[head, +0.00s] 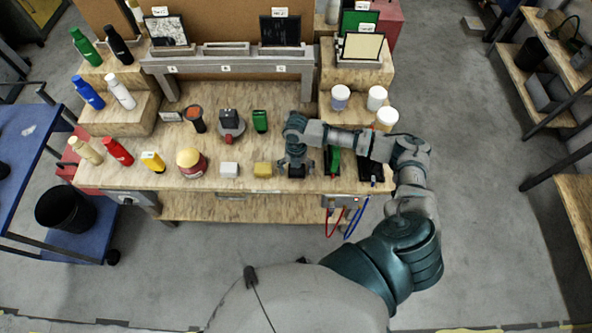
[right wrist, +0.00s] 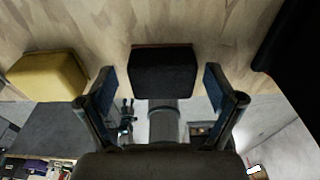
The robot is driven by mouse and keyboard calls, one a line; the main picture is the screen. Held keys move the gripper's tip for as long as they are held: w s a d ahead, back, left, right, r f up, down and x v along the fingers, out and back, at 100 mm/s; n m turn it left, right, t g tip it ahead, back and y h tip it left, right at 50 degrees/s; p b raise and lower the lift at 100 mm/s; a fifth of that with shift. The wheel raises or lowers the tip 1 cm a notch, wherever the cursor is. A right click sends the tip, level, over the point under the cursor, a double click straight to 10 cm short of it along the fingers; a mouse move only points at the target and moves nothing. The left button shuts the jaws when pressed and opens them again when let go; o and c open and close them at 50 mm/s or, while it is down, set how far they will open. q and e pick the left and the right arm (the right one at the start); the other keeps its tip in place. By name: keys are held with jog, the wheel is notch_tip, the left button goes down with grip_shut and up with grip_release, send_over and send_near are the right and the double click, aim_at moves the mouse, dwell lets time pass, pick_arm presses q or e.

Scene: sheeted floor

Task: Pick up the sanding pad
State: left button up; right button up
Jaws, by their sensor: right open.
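A small black block (right wrist: 163,72), which looks like the sanding pad, rests on the wooden bench top (right wrist: 110,25) in the right wrist view. It also shows in the head view (head: 296,172), partly hidden under my right gripper (head: 296,164). The right gripper is open, with one finger on each side of the block in the wrist view and a visible gap on both sides. I cannot tell exactly how far the fingertips are above the bench. My left gripper is not in view.
A yellow block (head: 263,170) lies just left of the black one, with a white block (head: 229,170) beyond it. A dark tray with a green item (head: 334,160) is close on the right. Bottles, jars and tools fill the rest of the bench.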

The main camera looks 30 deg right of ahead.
aim_at(297, 169)
jog(key=shift+c, duration=0.3)
jog(key=shift+d, duration=0.25)
jog(key=c, duration=1.3)
jog(key=shift+a, duration=0.1)
jog(key=shift+r, duration=0.55)
notch_tip(297, 169, up, 2)
jog(key=shift+r, duration=0.1)
jog(key=s+a+r, duration=0.1)
jog(key=s+a, duration=0.3)
jog(key=s, duration=0.3)
jog(key=s+a+b, duration=0.1)
jog(key=s+a, duration=0.3)
jog(key=s, duration=0.2)
jog(key=shift+s+a+r, duration=0.2)
jog(key=shift+s+r, duration=0.15)
